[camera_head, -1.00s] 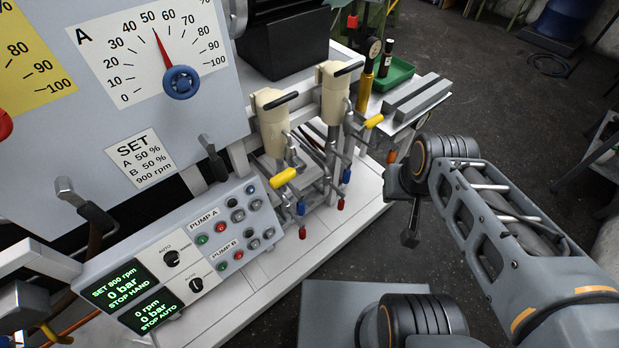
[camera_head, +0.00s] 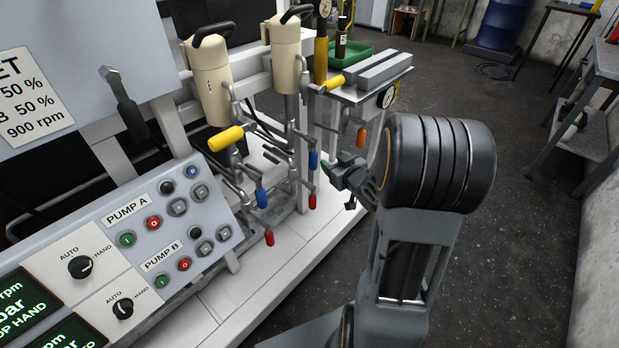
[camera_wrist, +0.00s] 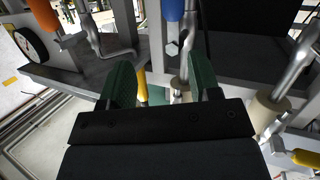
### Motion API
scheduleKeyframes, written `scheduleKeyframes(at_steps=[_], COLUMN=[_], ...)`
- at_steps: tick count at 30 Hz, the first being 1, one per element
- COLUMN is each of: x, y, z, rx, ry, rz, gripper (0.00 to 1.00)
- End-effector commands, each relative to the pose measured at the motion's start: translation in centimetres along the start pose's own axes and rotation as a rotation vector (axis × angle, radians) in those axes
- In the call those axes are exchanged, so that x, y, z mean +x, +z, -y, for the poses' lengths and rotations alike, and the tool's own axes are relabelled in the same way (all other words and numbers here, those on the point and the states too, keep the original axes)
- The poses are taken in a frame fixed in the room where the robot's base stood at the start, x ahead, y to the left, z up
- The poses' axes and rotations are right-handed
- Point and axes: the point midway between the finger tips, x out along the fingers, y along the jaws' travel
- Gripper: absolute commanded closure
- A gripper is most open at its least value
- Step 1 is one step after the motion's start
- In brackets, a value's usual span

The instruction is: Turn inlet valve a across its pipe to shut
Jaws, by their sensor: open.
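Several lever valves sit on the pipework below two cream pumps. I cannot tell which is inlet valve a, as no valve label shows. The left yellow handle (camera_head: 226,139) sticks out from the left pump's pipe; another yellow handle (camera_head: 334,82) is by the right pump. Blue handles (camera_head: 262,198) and red handles (camera_head: 269,238) hang lower. An orange handle (camera_head: 361,136) hangs near the gauge. My gripper (camera_head: 347,165) is beside the pipework, to its right. In the wrist view my gripper (camera_wrist: 163,88) is open, with a yellow handle (camera_wrist: 142,86) and pipe showing beyond, between its green fingers.
The button panel (camera_head: 170,240) stands at the front left. The left pump (camera_head: 210,80) and right pump (camera_head: 284,50) rise above the valves. A gauge (camera_head: 386,97) is at the shelf's edge. Dark floor on the right is clear up to a grey bench (camera_head: 597,60).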

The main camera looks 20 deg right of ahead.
Motion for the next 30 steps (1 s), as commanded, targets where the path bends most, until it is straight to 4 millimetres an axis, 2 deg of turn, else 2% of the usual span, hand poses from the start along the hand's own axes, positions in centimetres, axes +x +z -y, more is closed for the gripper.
scheduleKeyframes(at_steps=[1,3,9,14,30], x=[0.5,0.5,0.2,1.2,10.4], y=[2.9,4.3,6.2,6.2,3.8], z=[0.0,0.1,0.4,0.7,2.2], rx=[0.019,0.041,0.088,0.099,0.099], ry=[-0.028,-0.071,-0.146,-0.167,-0.166], rz=[-0.043,-0.103,-0.213,-0.241,-0.241], gripper=[0.43,0.43,0.43,0.43,0.43])
